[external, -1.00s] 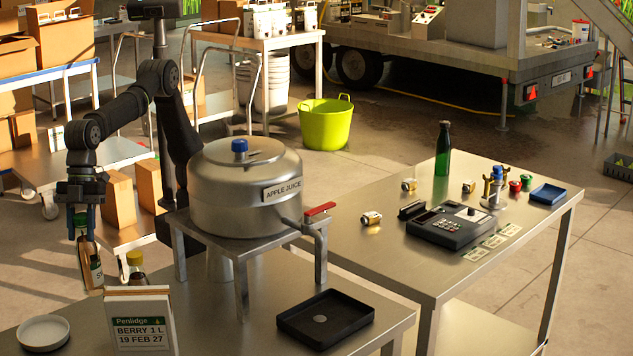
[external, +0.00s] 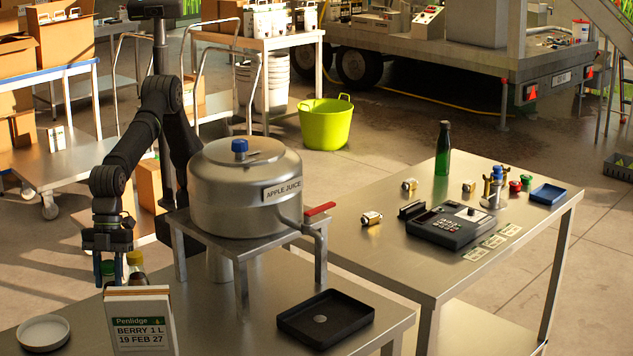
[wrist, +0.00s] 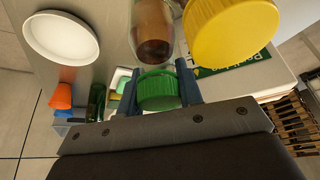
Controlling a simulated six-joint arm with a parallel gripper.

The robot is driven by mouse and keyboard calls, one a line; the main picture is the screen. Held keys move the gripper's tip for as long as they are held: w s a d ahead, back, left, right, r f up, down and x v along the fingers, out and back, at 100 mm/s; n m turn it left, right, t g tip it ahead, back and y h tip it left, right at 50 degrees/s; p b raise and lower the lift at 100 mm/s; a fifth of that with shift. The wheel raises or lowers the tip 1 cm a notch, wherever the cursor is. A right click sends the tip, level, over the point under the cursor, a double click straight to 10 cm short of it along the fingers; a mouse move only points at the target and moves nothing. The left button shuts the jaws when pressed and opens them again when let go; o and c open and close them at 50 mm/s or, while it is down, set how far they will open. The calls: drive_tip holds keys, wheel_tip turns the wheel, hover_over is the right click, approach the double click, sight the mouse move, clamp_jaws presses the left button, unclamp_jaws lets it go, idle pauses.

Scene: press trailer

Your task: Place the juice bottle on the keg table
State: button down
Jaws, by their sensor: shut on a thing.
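A white round dish (external: 43,332) lies at the table's left front. The steel keg (external: 243,190) stands on a raised stand to the right, with a red-handled tap (external: 319,209). A black tray (external: 325,318) lies at the right front. Bare steel lies between card and tray.

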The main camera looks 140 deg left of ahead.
drive_tip(key=c, duration=1)
unclamp_jaws()
drive_tip(key=v, duration=1.2)
